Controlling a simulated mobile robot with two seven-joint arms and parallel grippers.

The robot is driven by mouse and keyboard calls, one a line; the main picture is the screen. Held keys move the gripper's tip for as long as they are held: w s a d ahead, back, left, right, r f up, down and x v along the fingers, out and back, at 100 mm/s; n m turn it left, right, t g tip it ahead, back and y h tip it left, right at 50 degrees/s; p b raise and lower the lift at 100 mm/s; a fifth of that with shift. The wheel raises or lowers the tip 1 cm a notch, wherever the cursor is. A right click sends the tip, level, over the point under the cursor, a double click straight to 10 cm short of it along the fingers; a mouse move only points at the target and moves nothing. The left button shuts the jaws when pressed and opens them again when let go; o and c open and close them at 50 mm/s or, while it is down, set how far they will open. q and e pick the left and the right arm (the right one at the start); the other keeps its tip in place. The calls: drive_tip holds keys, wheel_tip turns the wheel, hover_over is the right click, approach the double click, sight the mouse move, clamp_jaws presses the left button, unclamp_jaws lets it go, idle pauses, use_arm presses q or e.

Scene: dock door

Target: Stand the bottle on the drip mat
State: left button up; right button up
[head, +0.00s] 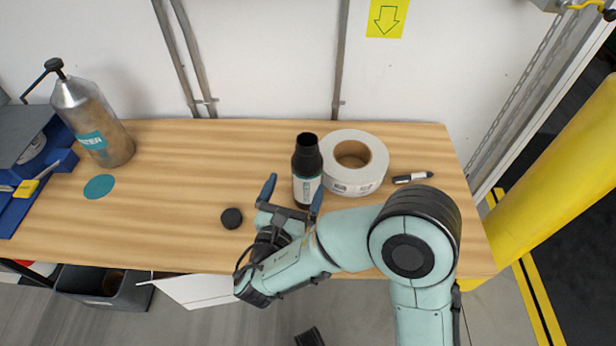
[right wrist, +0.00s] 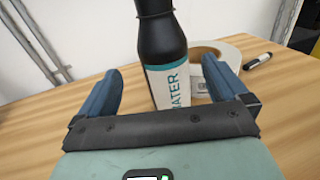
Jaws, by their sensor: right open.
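A black bottle (head: 306,160) with a white and teal label stands upright on the wooden table. In the right wrist view the bottle (right wrist: 163,40) shows between the two fingers and its label reads "WATER". My right gripper (head: 293,186) is open, low over the table at the bottle's near left. It shows open and empty in the right wrist view (right wrist: 159,73), and I see no finger contact with the bottle. A flat teal disc, which looks like the drip mat (head: 99,186), lies bare at the table's left. My left gripper is not in view.
A white tape roll (head: 355,163) stands close right of the bottle, with a marker (head: 412,177) beyond. A small black cap (head: 231,218) lies left of my gripper. A metal canister (head: 93,125) stands behind the disc. The table between bottle and disc is mostly clear.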

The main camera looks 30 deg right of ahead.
sight(303, 175)
drive_tip(key=x, duration=0.3)
drive_tip(key=shift+w+d, duration=0.1)
drive_tip(key=b+x, duration=0.1)
drive_tip(key=x, duration=0.3)
drive_tip(key=shift+d, duration=0.2)
drive_tip(key=shift+w+d, duration=0.3)
drive_tip(key=shift+d, duration=0.1)
drive_tip(key=c, duration=1.6)
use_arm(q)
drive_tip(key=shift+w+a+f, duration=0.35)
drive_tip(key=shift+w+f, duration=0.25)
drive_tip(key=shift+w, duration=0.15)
use_arm(e)
drive_tip(key=shift+r, duration=0.2)
